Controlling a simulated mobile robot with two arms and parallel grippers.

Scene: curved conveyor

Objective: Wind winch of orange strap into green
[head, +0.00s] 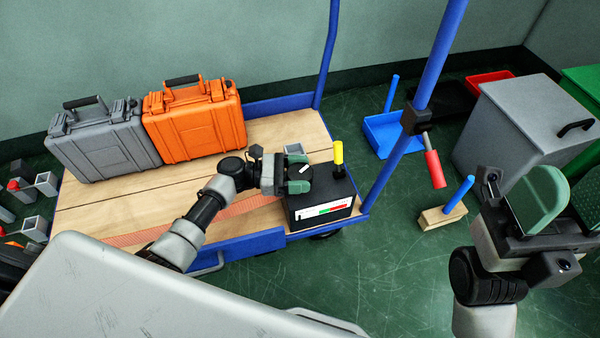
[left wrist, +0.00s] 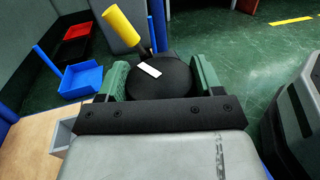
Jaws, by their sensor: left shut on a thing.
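The winch is a black box (head: 318,214) at the near right corner of the cart deck. A white gauge strip with red and green parts (head: 325,211) is on its front; I cannot make out a pointer. A round black knob with a white mark (left wrist: 160,80) is on top. A yellow handle (head: 338,153) stands beside it and also shows in the left wrist view (left wrist: 121,28). My left gripper (head: 297,172) is shut on the knob, a green pad on each side. An orange-red strap (head: 130,238) lies along the deck. My right gripper (head: 566,202) is open and empty at the right.
A grey case (head: 105,150) and an orange case (head: 196,130) stand at the back of the wooden deck. Blue posts (head: 436,58) rise at the cart's right end. A grey bin (head: 515,125) and a blue tray (head: 388,134) stand beyond.

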